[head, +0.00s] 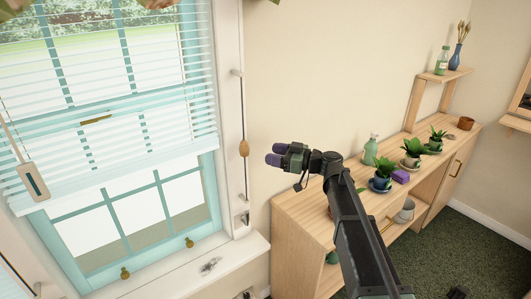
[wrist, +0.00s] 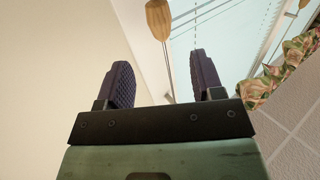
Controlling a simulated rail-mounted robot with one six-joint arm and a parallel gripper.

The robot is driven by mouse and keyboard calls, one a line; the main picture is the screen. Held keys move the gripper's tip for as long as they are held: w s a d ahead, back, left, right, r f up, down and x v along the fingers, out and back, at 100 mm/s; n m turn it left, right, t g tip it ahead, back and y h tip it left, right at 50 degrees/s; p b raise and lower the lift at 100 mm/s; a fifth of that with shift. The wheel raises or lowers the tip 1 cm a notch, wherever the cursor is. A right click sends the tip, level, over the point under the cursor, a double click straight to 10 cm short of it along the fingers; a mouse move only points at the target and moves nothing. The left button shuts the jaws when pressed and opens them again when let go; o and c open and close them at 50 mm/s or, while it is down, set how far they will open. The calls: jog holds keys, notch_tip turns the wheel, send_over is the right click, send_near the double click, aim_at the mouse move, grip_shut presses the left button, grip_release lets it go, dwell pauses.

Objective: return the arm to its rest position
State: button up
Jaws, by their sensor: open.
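My gripper (head: 274,154) is raised in the middle of the head view, at the end of my dark arm, near the left end of the wooden cabinet. Its two purple fingertips point left, towards the window. In the wrist view my gripper (wrist: 164,82) has its fingers apart with nothing between them. A wooden cord pull (wrist: 158,20) shows beyond the fingers there. The same cord pull (head: 244,148) hangs beside the window frame in the head view. My arm hides part of the cabinet top.
The wooden cabinet (head: 300,221) carries several potted plants, a green spray bottle (head: 370,150) and a purple block (head: 400,177). A grey watering can (head: 405,211) is in its lower part. The window (head: 150,205) with blinds is at left. A floral valance (wrist: 290,68) shows in the wrist view.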

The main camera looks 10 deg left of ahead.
jog(key=s+d+f+m+g+h, duration=0.2)
jog(key=s+d+f+m+h, duration=0.65)
jog(key=s+f, duration=0.3)
jog(key=s+d+f+m+h, duration=0.2)
jog(key=s+d+m+h, duration=0.2)
jog(key=s+d, duration=0.4)
jog(key=s+d+f+m+h, duration=0.3)
jog(key=s+d, duration=0.5)
jog(key=d, duration=0.6)
jog(key=shift+f+m+g+h, duration=0.35)
jog(key=shift+m+h, duration=0.1)
jog(key=shift+h, duration=0.7)
